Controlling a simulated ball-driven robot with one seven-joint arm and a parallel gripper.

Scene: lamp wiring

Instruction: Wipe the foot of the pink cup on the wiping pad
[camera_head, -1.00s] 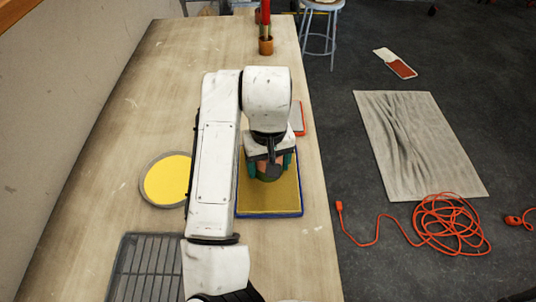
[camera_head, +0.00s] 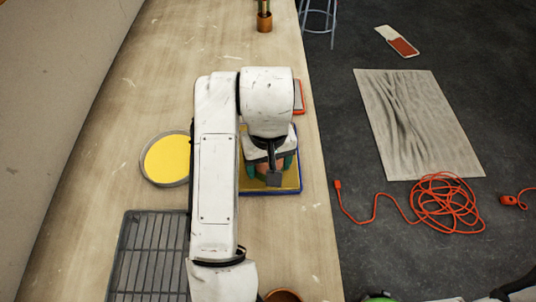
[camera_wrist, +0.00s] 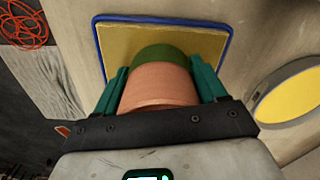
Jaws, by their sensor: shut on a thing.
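My gripper (camera_head: 270,166) is shut on the pink cup, with a teal finger on each side of it. In the wrist view the cup (camera_wrist: 160,88) shows its salmon-pink wall, with a dark green band (camera_wrist: 163,56) at the end away from my gripper. The wiping pad (camera_wrist: 112,45) is a tan-yellow rectangle with a blue rim. In the head view the pad (camera_head: 292,181) lies under my gripper, which is over its nearer part. The green end overlaps the pad in the wrist view. I cannot tell whether it touches the pad.
A yellow disc with a grey rim (camera_head: 170,158) lies left of my arm. A dark wire rack (camera_head: 150,255) is at the near left. A red-edged object (camera_head: 298,97) is beyond the pad, and a brown pot (camera_head: 264,22) stands farther back. A terracotta rim (camera_head: 283,296) shows at the bottom.

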